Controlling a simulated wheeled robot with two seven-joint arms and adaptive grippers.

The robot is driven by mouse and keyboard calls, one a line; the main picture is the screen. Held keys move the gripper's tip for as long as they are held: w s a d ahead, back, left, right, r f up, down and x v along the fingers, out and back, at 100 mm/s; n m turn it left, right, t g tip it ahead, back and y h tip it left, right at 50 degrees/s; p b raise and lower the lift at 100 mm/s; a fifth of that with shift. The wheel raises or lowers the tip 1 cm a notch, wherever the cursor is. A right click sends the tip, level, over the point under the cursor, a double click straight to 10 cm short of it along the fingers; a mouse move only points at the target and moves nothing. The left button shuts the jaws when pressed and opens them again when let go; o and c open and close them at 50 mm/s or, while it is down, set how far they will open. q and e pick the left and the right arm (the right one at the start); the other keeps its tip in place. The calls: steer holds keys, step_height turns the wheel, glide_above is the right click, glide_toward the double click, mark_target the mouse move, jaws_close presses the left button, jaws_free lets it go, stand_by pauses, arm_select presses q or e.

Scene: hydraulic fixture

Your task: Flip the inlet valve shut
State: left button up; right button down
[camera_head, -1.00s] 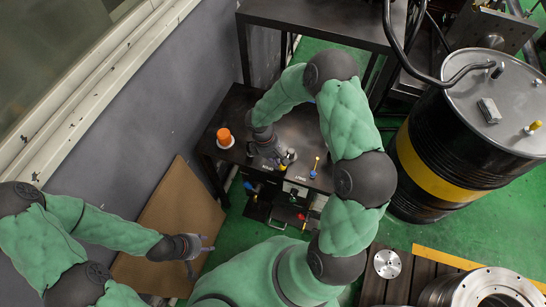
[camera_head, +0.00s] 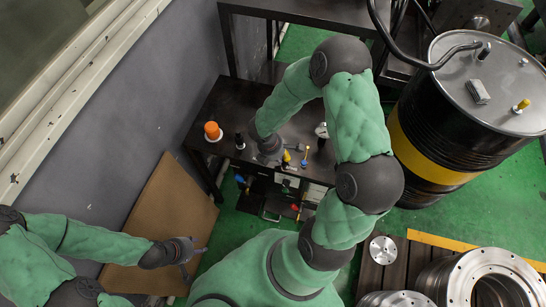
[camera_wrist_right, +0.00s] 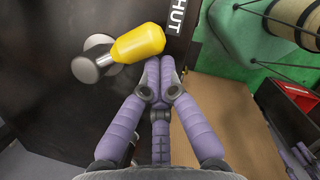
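A valve with a yellow grip on a metal pivot (camera_wrist_right: 125,48) shows close up in the right wrist view. In the head view a yellow grip (camera_head: 286,157) is beside my right gripper (camera_head: 275,158) at the dark table. In the wrist view my right gripper (camera_wrist_right: 160,72) has its purple fingertips together, just below the yellow grip, with nothing visible between them. Whether they touch it is unclear. My left gripper (camera_head: 198,262) hangs with fingers apart, empty, over the brown board.
An orange-topped object (camera_head: 212,131) and a small dark object (camera_head: 240,141) stand on the dark table (camera_head: 222,105). A thin yellow-topped post (camera_head: 305,159) stands to the right. A black drum (camera_head: 430,140) and metal flanges (camera_head: 500,280) are further right.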

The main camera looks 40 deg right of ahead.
steer(key=shift+d, duration=0.1)
stand_by(0.6)
steer(key=v, duration=1.2)
steer(key=shift+s, duration=0.1)
steer(key=s+a+f+m+y, duration=0.3)
steer(key=a+f+m, duration=0.6)
steer(key=f, duration=0.1)
steer(key=s+a+f+m+t+y, duration=0.1)
steer(key=s+a+f+m+y, duration=0.3)
steer(key=a+f+m, duration=0.5)
steer(key=shift+s+a+f, duration=0.2)
steer(key=shift+s+f, duration=0.1)
steer(key=shift+f, duration=0.9)
steer(key=shift+d, duration=0.1)
